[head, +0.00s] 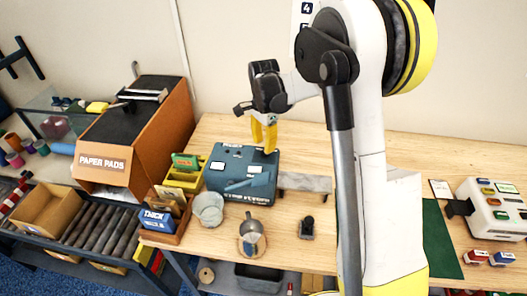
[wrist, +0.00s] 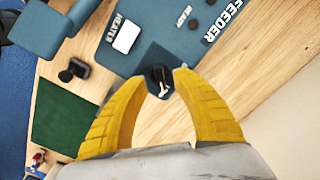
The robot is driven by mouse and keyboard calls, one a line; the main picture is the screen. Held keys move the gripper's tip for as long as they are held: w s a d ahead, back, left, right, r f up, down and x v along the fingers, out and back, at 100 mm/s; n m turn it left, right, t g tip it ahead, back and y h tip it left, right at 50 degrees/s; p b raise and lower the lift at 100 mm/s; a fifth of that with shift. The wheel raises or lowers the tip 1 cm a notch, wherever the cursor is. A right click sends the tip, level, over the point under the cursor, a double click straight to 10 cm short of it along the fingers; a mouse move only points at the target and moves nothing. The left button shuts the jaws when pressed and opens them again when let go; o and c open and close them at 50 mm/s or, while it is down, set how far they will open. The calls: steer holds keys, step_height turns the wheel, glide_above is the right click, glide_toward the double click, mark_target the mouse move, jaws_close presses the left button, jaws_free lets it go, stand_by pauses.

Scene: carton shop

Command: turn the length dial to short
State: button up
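A blue machine (head: 228,182) stands on the wooden bench in the head view, below my gripper (head: 264,134). In the wrist view the machine (wrist: 112,52) bears the words FEEDER, HEATER and READY. A round black dial (wrist: 160,76) with a pale pointer sits on a dark square plate at its edge. It appears between my two yellow fingertips (wrist: 160,84). My gripper is open with nothing held. I cannot tell how far the fingertips are from the dial. No length or short marking is readable, and the dial is not clear in the head view.
A grey cup (head: 208,210), a grey metal object (head: 252,240) and a small black object (head: 307,228) stand in front of the machine. A paper-pads unit (head: 110,172) is at left. A green mat (head: 440,240) and a white device (head: 490,212) lie to the right.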

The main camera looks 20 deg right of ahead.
steer(key=shift+f, duration=1.6)
jaws_close()
